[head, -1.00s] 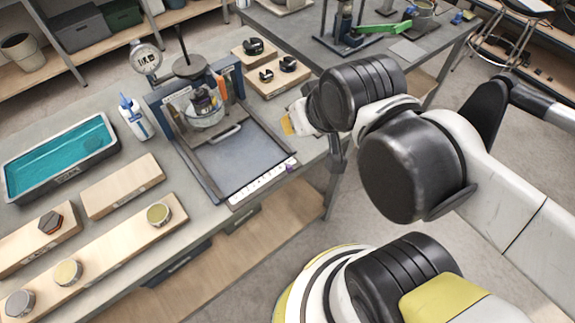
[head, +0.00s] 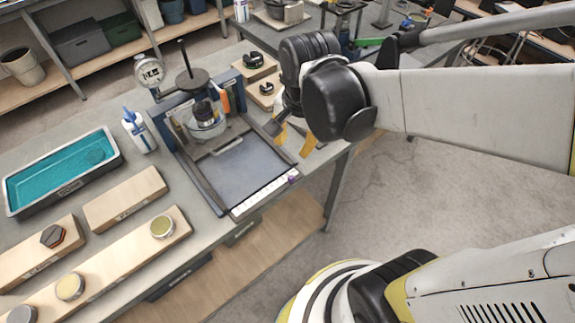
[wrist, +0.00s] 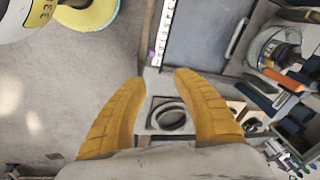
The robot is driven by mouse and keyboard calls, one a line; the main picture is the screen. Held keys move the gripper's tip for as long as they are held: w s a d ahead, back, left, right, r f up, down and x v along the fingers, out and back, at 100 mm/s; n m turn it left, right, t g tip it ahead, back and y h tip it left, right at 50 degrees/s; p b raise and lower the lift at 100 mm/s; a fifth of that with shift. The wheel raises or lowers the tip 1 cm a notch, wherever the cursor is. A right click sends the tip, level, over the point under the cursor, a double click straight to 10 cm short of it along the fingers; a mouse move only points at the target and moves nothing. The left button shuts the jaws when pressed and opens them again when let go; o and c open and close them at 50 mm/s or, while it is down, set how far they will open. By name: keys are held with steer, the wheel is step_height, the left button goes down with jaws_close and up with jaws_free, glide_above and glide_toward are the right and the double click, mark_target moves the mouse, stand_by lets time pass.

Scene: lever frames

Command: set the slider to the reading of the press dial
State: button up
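The press (head: 205,125) stands on the bench, with its round dial (head: 148,71) at the back left; the reading is too small to make out. A white marked scale strip (head: 262,196) runs along the press's front edge. A small purple piece (head: 292,177), seemingly the slider, sits at the strip's right end. The strip also shows in the wrist view (wrist: 165,30). My gripper (head: 295,141) is over the bench right of the press, with its yellow fingers apart. In the wrist view my gripper (wrist: 160,77) is open and empty, near the strip's end.
A grey block with a round ring (wrist: 168,115) shows between and below my fingers. Wooden blocks with black parts (head: 262,92) stand behind my gripper. A white bottle (head: 138,131) and a teal-filled tray (head: 62,172) are left of the press. Floor lies right of the bench.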

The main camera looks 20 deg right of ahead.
mark_target(291, 177)
steer(key=f+m+b, duration=0.1)
steer(key=f, duration=0.4)
steer(key=f+m+g+b, duration=0.1)
steer(key=f+m+b, duration=0.1)
steer(key=f, duration=0.3)
steer(key=f+m+g+b, duration=0.1)
steer(key=f+b, duration=0.1)
steer(key=f, duration=0.3)
steer(key=shift+w+f+m, duration=0.1)
steer(key=shift+w+m, duration=0.3)
jaws_close()
